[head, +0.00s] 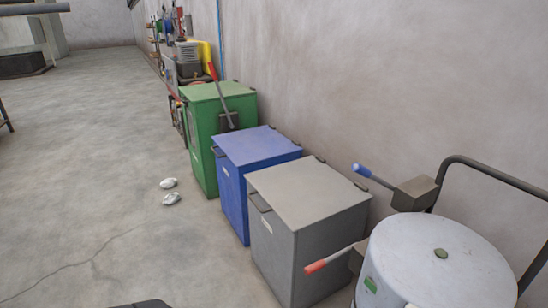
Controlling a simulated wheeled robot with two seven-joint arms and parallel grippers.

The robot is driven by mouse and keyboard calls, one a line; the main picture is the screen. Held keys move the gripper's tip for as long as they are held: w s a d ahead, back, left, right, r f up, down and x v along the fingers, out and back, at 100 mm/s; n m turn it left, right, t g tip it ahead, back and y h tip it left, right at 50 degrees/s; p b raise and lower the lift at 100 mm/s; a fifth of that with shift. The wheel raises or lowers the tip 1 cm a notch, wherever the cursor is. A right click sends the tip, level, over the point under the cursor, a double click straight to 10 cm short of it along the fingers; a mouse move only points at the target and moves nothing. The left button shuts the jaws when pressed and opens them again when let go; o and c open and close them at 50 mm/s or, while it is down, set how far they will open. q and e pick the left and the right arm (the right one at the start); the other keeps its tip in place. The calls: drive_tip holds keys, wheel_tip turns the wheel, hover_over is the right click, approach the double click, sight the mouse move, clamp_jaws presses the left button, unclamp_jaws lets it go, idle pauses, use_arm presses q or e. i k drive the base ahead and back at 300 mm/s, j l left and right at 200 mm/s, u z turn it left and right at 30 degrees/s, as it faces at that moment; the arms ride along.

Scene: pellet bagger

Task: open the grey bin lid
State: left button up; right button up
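The grey bin (318,260) stands against the wall at the lower right of the head view. Its grey lid (308,195) is flat and closed on top. A dark handle (259,202) sits at the lid's left edge, and hinges show along the wall side. A small pale label is on the bin's left face. Neither of my grippers is in view.
A blue bin (258,147) and a green bin (205,130) stand beyond it, both closed. A white drum (438,262) with red and blue handled levers is close on the right. Two small white objects (170,190) lie on the floor.

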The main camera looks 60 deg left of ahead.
sight(303, 193)
drive_tip(key=j+u, duration=0.15)
drive_tip(key=u, duration=1.7)
drive_tip(key=i+j+z, duration=0.2)
drive_tip(key=i+j, duration=0.15)
drive_tip(key=j, duration=0.25)
drive_tip(key=i+j+z, duration=0.15)
drive_tip(key=j, duration=0.2)
drive_tip(key=i+j+z, duration=0.1)
drive_tip(key=j, duration=0.25)
drive_tip(key=i+j+z, duration=0.2)
drive_tip(key=i+j, duration=0.4)
drive_tip(key=i+j+z, duration=0.25)
drive_tip(key=i+j, duration=0.25)
drive_tip(key=j, duration=0.15)
